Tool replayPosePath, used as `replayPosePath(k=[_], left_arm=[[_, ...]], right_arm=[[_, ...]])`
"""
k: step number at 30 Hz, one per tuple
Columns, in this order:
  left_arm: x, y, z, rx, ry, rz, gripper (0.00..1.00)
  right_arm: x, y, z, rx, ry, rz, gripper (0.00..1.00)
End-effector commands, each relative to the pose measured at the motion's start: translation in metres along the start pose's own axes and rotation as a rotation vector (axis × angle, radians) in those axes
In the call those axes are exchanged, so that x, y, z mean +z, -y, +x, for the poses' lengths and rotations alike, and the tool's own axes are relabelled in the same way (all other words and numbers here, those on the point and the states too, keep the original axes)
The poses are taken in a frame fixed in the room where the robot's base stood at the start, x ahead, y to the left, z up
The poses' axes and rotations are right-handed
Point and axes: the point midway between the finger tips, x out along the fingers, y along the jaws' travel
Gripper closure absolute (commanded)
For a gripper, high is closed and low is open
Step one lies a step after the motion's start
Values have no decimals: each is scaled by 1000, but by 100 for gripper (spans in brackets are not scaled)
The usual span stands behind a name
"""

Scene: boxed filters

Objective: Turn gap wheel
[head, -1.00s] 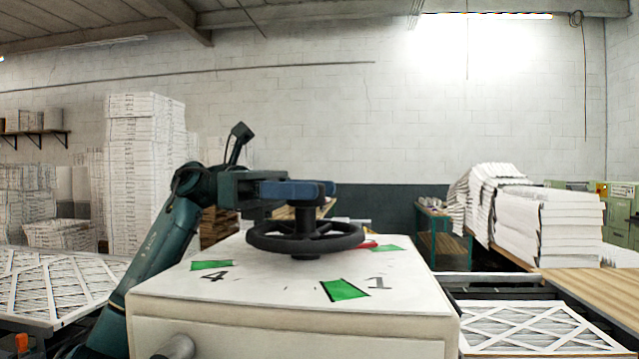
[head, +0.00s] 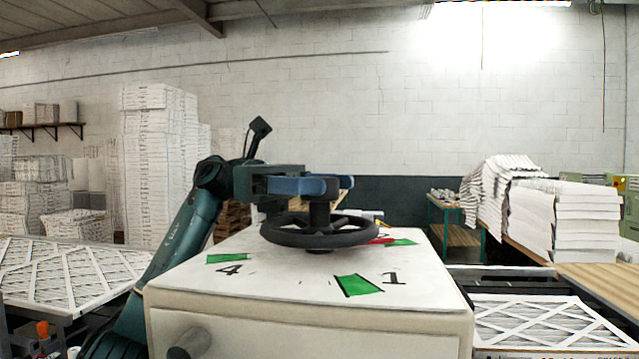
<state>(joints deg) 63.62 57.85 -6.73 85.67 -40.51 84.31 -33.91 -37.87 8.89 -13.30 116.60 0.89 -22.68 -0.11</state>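The black gap wheel (head: 273,233) lies level on a short post above the white top of a box-shaped cabinet (head: 250,290). A red pointer (head: 383,240) shows at the wheel's right side, near a green mark at the back right. Other green marks sit by the printed 4 (head: 229,270) and 1 (head: 394,277). My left gripper (head: 322,186) reaches in from the left. Its blue fingers are level with the dark post at the wheel's centre, above the rim. Whether they press on the post is unclear. My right gripper is not seen.
Framed filters lie at left (head: 75,275) and lower right (head: 535,320). White boxes stand stacked at the back left (head: 155,160). Stacked filters (head: 570,220) lie on a wooden bench at right. A grey round knob (head: 190,343) sticks out from the cabinet's front.

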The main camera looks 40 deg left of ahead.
Motion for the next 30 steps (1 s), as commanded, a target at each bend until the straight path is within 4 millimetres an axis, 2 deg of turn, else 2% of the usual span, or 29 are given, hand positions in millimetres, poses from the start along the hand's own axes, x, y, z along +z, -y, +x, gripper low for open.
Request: replayPosePath(k=[7,11,24,30], left_arm=[[0,0,-1,1,1,1,34],[0,0,-11,2,1,0,34],[2,0,-104,4,4,1,34],[1,0,-127,1,1,0,34]], right_arm=[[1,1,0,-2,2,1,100],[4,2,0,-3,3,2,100],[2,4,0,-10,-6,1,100],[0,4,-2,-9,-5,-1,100]])
